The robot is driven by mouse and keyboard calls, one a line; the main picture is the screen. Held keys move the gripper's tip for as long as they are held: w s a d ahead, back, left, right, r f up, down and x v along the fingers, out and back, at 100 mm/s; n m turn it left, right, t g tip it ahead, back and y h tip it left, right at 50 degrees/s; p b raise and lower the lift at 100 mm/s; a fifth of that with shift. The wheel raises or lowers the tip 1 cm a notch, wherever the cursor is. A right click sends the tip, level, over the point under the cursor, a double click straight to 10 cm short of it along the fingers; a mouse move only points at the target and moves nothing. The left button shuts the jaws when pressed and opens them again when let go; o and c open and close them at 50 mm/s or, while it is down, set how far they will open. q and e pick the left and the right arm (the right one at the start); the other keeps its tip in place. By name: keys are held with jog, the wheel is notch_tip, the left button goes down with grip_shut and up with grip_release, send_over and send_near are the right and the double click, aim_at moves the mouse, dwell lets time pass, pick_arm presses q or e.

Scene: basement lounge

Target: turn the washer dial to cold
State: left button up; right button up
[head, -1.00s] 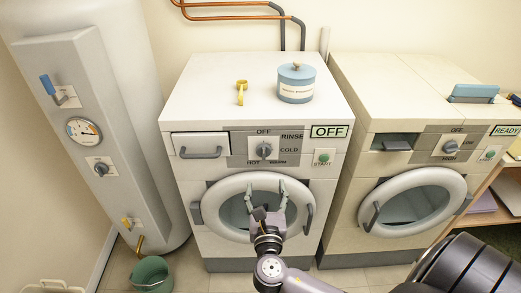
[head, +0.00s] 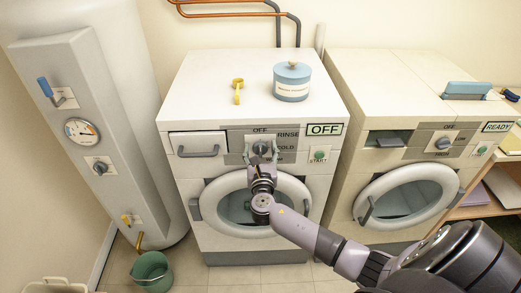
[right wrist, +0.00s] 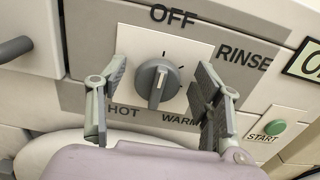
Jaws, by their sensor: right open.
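The washer (head: 240,105) is the left of two white machines. Its grey round dial (right wrist: 157,84) has a raised ridge, roughly vertical, with its top toward OFF. The labels OFF, RINSE, WARM and HOT show around it in the right wrist view; COLD is hidden there behind a finger. The washer's small display (head: 325,129) reads OFF. My right gripper (head: 261,151) is at the dial in the head view. In the right wrist view the open gripper (right wrist: 161,78) has one finger on each side of the dial, with gaps to both. My left gripper is not in view.
A green START button (right wrist: 274,128) is right of the dial. A blue tub (head: 292,82) and a yellow scoop (head: 238,91) stand on the washer top. The dryer (head: 400,150) is at the right, the grey boiler (head: 95,110) at the left, a green bucket (head: 152,270) on the floor.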

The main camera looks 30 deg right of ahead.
jog(key=shift+c, duration=0.5)
jog(key=c, duration=1)
jog(key=m+b, duration=0.2)
jog(key=m, duration=0.1)
jog(key=m+b, duration=0.1)
jog(key=shift+s+d+f, duration=0.15)
jog(key=shift+d+f, duration=0.05)
jog(key=shift+f, duration=0.05)
jog(key=m+b, duration=0.2)
jog(key=m, duration=0.1)
jog(key=m+b, duration=0.1)
jog(key=m, duration=0.1)
jog(key=shift+s+d+f+m+b, duration=0.15)
jog(key=shift+d+m+b, duration=0.05)
jog(key=shift+m+b, duration=0.2)
jog(key=m+b, duration=0.2)
jog(key=m, duration=0.1)
jog(key=m+b, duration=0.1)
jog(key=m, duration=0.1)
jog(key=shift+d+f, duration=0.1)
jog(key=shift+f, duration=0.15)
jog(key=m+b, duration=0.2)
jog(key=m, duration=0.2)
jog(key=shift+f+m+b, duration=0.15)
jog(key=shift+m+b, duration=0.15)
jog(key=shift+b, duration=0.05)
jog(key=shift+m, duration=0.3)
